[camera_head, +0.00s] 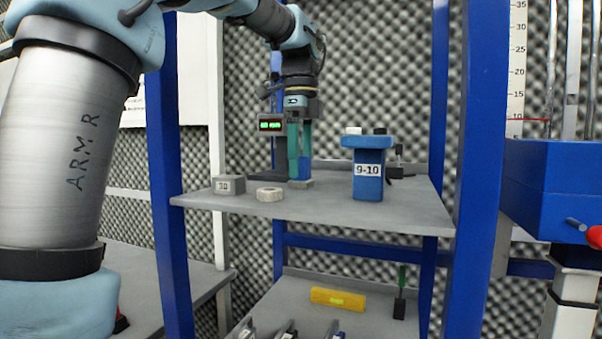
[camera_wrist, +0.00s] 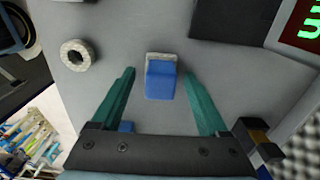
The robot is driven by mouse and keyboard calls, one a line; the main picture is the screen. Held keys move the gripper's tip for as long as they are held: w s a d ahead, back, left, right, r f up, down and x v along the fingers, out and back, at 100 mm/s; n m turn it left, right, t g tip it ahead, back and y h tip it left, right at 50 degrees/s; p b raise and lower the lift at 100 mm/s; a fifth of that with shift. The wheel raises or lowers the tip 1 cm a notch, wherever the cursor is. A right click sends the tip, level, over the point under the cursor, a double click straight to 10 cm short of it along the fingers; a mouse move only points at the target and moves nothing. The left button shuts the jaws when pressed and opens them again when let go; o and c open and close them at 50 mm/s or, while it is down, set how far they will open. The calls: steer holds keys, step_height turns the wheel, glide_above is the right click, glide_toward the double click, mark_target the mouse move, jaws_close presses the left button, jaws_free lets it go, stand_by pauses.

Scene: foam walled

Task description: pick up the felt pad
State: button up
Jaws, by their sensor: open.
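What I take to be the felt pad is a small pale grey slab (camera_head: 300,184) with a blue block (camera_head: 305,168) standing on it, on the upper grey shelf. In the wrist view the pad's pale edge (camera_wrist: 161,56) shows beyond the blue block (camera_wrist: 160,82); the block hides most of the pad. I cannot tell whether block and pad are one piece. My gripper (camera_head: 300,172) points down over it with its teal fingers open. In the wrist view the fingers (camera_wrist: 159,72) stand to either side of the block, with a gap on both sides.
A pale ring (camera_head: 270,194) and a grey block marked 10 (camera_head: 229,185) stand left on the shelf (camera_head: 330,208). A blue piece marked 9-10 (camera_head: 368,170) stands right. Blue posts flank the shelf.

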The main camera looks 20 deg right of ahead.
mark_target(301, 156)
jaws_close()
stand_by(0.5)
steer(key=shift+r, duration=0.1)
step_height(301, 156, up, 10)
steer(key=shift+f, duration=0.1)
stand_by(0.5)
